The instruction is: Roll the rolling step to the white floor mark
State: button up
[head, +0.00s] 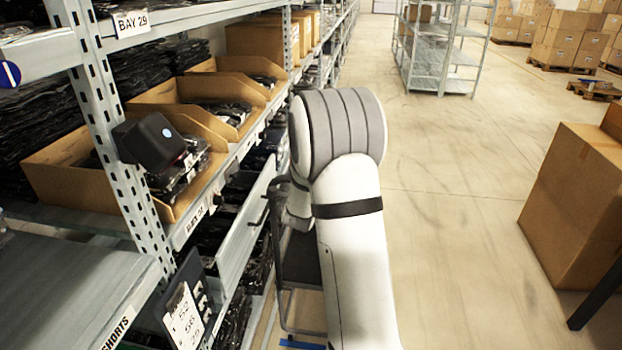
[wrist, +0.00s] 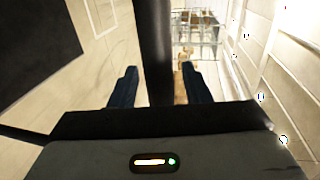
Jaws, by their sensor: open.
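The rolling step (head: 302,262) stands on the aisle floor beside the shelving, with a dark top and a grey metal frame. My arm hides much of it in the head view. In the wrist view my gripper (wrist: 161,76) is open. A dark bar (wrist: 152,40), apparently the step's handle, runs between its two fingers, with a gap on each side. A dark flat panel (wrist: 45,38) at the upper left may be part of the step.
Shelving (head: 110,120) with cardboard bins lines the left, close to my arm. A black box-shaped thing (head: 148,142) sits at the shelf's front. A large carton (head: 578,205) stands at right. A wire rack (head: 440,50) stands far ahead. The aisle floor (head: 455,190) between is clear.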

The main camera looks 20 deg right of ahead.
jog(key=shift+w+d+f, duration=0.1)
jog(key=shift+w+d, duration=0.1)
jog(key=shift+w, duration=0.1)
jog(key=shift+c, duration=0.5)
grip_shut()
